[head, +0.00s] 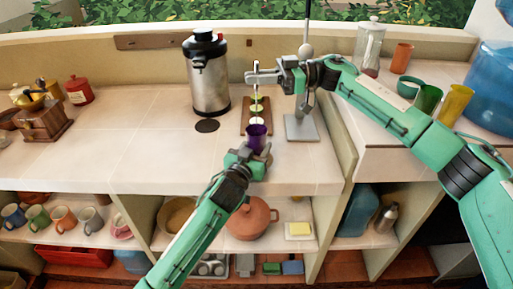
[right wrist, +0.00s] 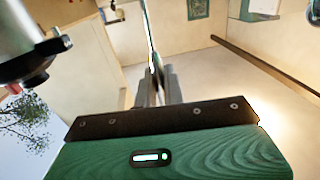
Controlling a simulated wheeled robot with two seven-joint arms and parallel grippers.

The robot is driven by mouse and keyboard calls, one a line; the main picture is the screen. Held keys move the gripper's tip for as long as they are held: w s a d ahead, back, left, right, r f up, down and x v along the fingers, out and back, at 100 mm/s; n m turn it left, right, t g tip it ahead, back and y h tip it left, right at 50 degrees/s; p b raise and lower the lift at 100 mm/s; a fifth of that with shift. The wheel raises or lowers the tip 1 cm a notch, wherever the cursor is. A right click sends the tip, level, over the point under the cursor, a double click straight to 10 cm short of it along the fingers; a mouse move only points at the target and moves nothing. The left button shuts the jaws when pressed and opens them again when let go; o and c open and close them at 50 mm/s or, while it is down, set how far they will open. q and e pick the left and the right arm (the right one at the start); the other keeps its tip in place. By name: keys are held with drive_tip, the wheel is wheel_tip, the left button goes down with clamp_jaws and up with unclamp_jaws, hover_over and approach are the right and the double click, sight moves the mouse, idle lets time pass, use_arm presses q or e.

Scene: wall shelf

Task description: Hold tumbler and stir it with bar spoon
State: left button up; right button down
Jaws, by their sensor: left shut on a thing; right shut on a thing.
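The purple tumbler (head: 257,138) is held upright low over the front of the counter. My left gripper (head: 247,158) is shut on it from below and in front. My right gripper (head: 256,78) is above the tumbler and shut on the bar spoon. The thin spoon shaft (right wrist: 151,38) shows between my right gripper's fingers (right wrist: 158,86) in the right wrist view. In the head view the spoon is very thin, and I cannot tell whether its lower end is inside the tumbler.
A wooden board (head: 247,126) with pale green pieces lies just behind the tumbler. A steel urn (head: 209,80) stands left of it. A grey stand base (head: 301,129) is close on the right. The left-middle counter (head: 120,135) is clear.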

drive_tip(key=shift+r, duration=2.65)
drive_tip(key=shift+r, duration=0.1)
drive_tip(key=shift+r, duration=2.4)
use_arm(q)
drive_tip(key=o, duration=1.3)
drive_tip(key=shift+c, duration=0.2)
